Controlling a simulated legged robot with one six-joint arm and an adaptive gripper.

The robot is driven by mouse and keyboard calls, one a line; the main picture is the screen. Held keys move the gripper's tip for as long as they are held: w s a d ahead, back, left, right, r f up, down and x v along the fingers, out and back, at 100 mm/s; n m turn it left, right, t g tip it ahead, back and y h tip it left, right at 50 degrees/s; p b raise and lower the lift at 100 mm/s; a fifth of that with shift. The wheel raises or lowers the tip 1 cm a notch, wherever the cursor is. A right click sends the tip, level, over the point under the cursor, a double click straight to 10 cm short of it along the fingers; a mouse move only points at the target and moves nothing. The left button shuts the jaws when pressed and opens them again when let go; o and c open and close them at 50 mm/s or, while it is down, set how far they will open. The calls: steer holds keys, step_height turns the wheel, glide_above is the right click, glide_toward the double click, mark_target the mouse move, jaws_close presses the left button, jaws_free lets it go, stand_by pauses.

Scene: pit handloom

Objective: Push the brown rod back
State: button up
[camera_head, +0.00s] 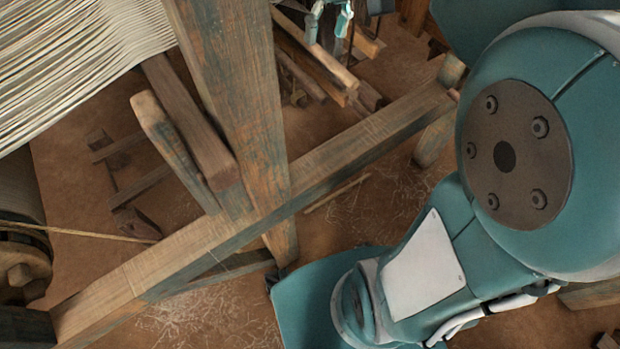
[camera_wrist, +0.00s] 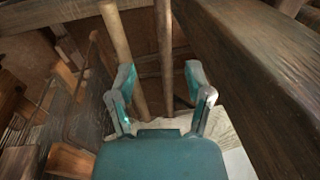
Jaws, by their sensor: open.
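My gripper (camera_wrist: 160,72) is open in the wrist view, with a teal finger on each side and nothing clamped between them. Two brown rods show beyond it: a lighter one (camera_wrist: 120,45) slanting down behind the left finger, and a darker, straighter one (camera_wrist: 165,50) between the fingers. I cannot tell which is the task's rod, or whether a finger touches either. In the head view my gripper (camera_head: 327,28) is small at the top edge, above several loose wooden beams (camera_head: 310,58); the rods cannot be made out there.
A thick wooden beam (camera_wrist: 255,75) runs close along the right of the wrist view. In the head view a heavy upright post (camera_head: 235,90) and a long low beam (camera_head: 340,155) stand before my gripper. Pale warp threads (camera_head: 80,60) stretch at upper left.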

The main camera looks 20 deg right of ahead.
steer(key=s+f+m+t+h, duration=0.1)
steer(key=s+f+t, duration=0.1)
steer(key=s, duration=0.5)
steer(key=s+a+f+m+t, duration=0.1)
steer(key=s+f+m+t, duration=0.1)
steer(key=s+f, duration=0.3)
steer(key=shift+s+a+t+h, duration=0.25)
steer(key=shift+s+t+h, duration=0.15)
steer(key=shift+s+t, duration=0.5)
steer(key=shift+s+f, duration=0.1)
steer(key=shift+f, duration=0.05)
